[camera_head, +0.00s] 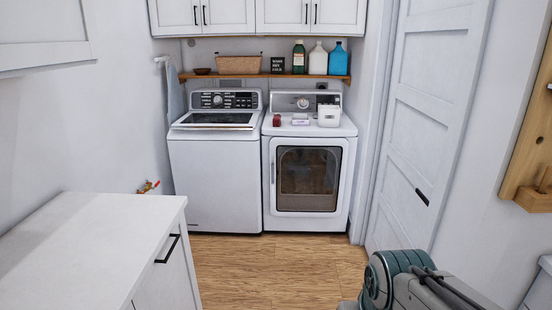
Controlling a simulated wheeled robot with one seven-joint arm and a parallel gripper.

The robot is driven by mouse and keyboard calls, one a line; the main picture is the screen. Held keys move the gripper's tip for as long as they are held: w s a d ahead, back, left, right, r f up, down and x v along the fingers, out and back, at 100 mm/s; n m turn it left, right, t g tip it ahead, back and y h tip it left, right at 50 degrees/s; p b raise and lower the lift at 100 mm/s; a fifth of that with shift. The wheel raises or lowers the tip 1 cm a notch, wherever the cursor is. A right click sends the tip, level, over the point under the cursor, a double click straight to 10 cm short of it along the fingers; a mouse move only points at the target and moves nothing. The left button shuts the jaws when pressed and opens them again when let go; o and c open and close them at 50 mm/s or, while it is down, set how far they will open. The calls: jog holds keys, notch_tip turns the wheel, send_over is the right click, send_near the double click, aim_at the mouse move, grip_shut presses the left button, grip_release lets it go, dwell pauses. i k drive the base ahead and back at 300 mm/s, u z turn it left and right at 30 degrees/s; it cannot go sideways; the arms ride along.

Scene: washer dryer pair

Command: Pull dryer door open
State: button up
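The white dryer (256,181) stands against the back wall, right of the white washer. Its front door (308,179) has a dark glass window in a white frame and looks closed. A thin vertical handle (272,172) shows at the door's left edge. Part of my arm shows at the bottom right, well in front of the dryer and apart from it. My gripper is not in view.
The top-loading washer (215,185) stands left of the dryer. A white counter cabinet (80,245) fills the lower left. A white panelled door (425,120) is on the right. Small items sit on the dryer top. The wooden floor (270,268) before the machines is clear.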

aim_at(308, 174)
jog(key=z, duration=0.05)
jog(key=i, duration=3.5)
jog(key=u, duration=0.05)
